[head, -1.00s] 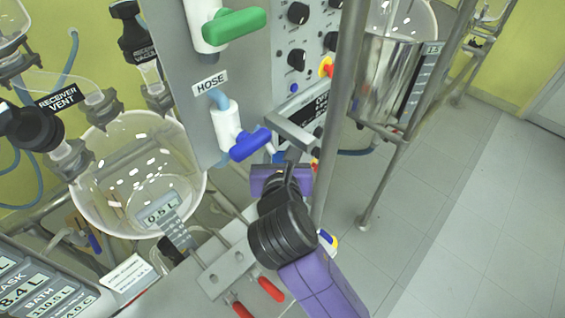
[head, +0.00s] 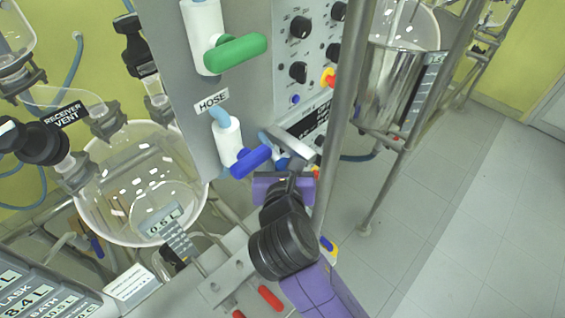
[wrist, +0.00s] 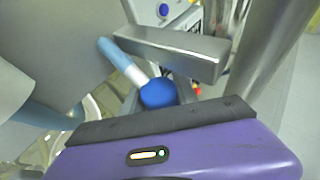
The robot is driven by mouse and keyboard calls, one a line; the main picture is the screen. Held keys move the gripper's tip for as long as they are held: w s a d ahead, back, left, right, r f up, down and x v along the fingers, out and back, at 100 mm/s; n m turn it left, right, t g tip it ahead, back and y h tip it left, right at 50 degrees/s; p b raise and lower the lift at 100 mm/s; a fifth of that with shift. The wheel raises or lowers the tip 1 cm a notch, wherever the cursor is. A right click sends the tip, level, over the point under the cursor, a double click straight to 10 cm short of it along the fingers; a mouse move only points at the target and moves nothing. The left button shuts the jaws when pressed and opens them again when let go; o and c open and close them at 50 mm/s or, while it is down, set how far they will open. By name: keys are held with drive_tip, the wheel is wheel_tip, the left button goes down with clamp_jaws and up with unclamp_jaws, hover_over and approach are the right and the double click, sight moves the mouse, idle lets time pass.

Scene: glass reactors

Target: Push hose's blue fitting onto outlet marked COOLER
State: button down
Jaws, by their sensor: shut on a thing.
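My gripper (head: 283,188), purple with dark pads, is just right of and below the blue-handled valve under the HOSE label. In the wrist view, a purple jaw with a dark pad edge (wrist: 165,125) fills the bottom. Right at that edge is a rounded dark blue piece (wrist: 158,93), which looks like the hose's blue fitting. A whitish collar and a light blue tube (wrist: 118,58) run from it up and left. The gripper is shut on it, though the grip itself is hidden. I cannot read a COOLER mark, and cannot pick out its outlet.
A grey metal bar (head: 290,143) juts out just above the gripper; it also shows in the wrist view (wrist: 175,50). The white HOSE valve (head: 228,138) with blue handle (head: 250,160) is close left. A steel post (head: 340,110) stands close right. A glass vessel (head: 140,190) is at left.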

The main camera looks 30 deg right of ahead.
drive_tip(key=shift+r, duration=0.55)
drive_tip(key=shift+r+p, duration=0.8)
drive_tip(key=shift+p, duration=0.45)
drive_tip(key=shift+r, duration=0.1)
idle(0.3)
